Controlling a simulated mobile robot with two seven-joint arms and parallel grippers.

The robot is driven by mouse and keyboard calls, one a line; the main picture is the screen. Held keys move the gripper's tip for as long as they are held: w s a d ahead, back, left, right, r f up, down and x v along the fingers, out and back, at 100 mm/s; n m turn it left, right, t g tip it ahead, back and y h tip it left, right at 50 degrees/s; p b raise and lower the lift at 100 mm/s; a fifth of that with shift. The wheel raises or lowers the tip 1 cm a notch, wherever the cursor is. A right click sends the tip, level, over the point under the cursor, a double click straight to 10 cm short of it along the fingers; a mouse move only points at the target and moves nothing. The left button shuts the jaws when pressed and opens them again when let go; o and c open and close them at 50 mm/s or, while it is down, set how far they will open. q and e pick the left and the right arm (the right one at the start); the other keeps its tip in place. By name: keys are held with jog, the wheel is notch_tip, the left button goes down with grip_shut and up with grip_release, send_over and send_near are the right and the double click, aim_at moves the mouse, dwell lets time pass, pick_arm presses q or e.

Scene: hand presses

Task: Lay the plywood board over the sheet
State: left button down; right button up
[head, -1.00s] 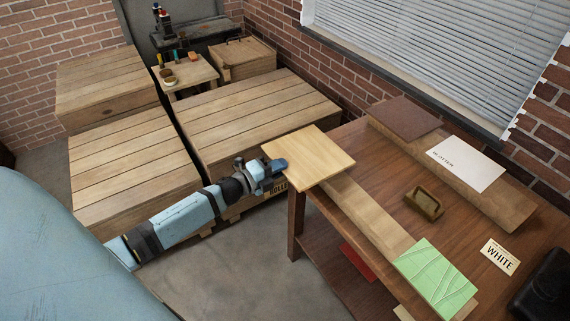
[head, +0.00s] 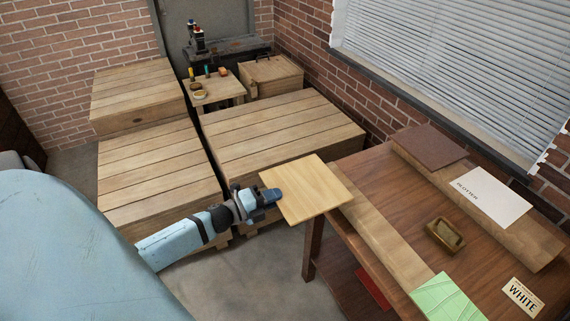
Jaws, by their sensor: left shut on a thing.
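The plywood board (head: 308,190) is a pale, square, flat panel at the left end of the brown table. My left gripper (head: 268,197) is shut on the board's left edge. The board looks level and reaches out past the table's left end; I cannot tell whether it touches the table. A white sheet (head: 490,197) with small print lies on a wooden strip at the table's back right, well apart from the board. My right gripper is out of view.
Wooden crates (head: 285,135) stand behind my left arm. Bare floor shows left of the table.

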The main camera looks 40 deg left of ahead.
pick_arm(q)
jog(key=v, duration=0.8)
jog(key=shift+p, duration=0.4)
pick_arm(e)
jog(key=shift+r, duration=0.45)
